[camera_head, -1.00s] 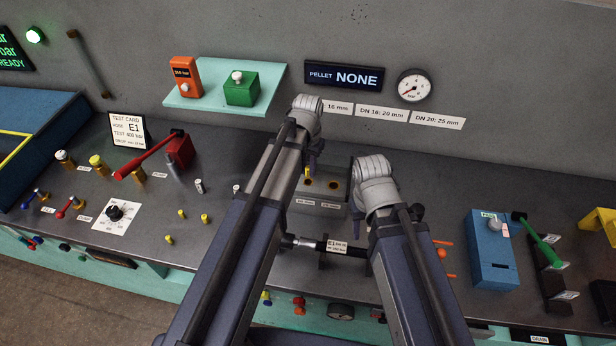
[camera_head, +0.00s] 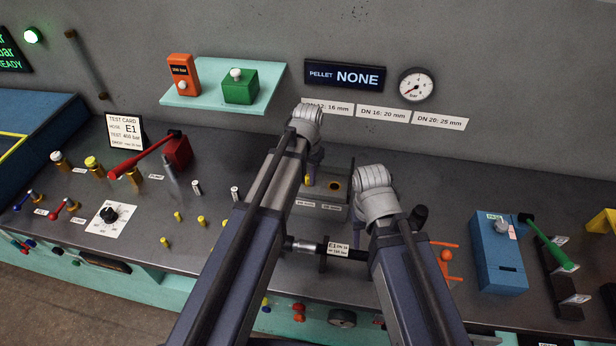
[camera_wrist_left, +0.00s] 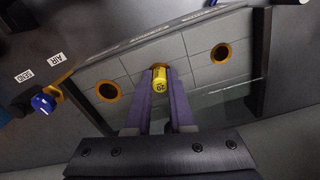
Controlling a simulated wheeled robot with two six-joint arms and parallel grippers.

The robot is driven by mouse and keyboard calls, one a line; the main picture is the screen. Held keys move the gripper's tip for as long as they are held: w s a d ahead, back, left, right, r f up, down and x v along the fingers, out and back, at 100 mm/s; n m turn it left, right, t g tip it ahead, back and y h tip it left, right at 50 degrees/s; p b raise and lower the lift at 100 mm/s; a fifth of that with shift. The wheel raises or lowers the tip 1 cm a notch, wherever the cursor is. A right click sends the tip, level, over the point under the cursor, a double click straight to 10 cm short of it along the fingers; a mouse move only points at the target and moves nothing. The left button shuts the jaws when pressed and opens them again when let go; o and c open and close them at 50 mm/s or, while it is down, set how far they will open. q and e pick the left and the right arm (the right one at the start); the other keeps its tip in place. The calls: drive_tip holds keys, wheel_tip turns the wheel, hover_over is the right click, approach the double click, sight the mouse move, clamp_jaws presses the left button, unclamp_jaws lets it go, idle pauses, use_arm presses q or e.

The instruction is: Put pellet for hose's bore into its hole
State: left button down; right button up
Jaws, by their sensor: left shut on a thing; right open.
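A yellow pellet marked 20 (camera_wrist_left: 160,84) is between the fingers of my left gripper (camera_wrist_left: 162,88), which is shut on it. In the left wrist view the pellet is over the middle hole (camera_wrist_left: 158,67) of a grey block (camera_wrist_left: 200,38); how deep it sits I cannot tell. Yellow-rimmed holes lie to the left (camera_wrist_left: 108,91) and right (camera_wrist_left: 221,52). In the head view the pellet (camera_head: 308,178) shows beside my left wrist, and the right hole (camera_head: 335,185) is clear. My right gripper is hidden behind its arm. The hose (camera_head: 310,246), with an E1 tag, lies in front of the block.
Several loose yellow pellets (camera_head: 178,216) lie left of my left arm. A test card (camera_head: 125,131), red lever (camera_head: 150,158) and dial (camera_head: 110,214) stand further left. A blue box (camera_head: 498,255) stands at right. The pellet display (camera_head: 344,76) reads NONE.

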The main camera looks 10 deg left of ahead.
sight(308, 176)
use_arm(q)
drive_tip(key=c, duration=0.9)
unclamp_jaws()
drive_tip(key=shift+s+f, duration=0.1)
drive_tip(key=shift+s, duration=0.1)
use_arm(e)
drive_tip(key=shift+f, duration=0.1)
use_arm(q)
drive_tip(key=shift+o, duration=0.6)
use_arm(e)
drive_tip(key=shift+a, duration=0.1)
use_arm(q)
drive_tip(key=shift+s, duration=0.1)
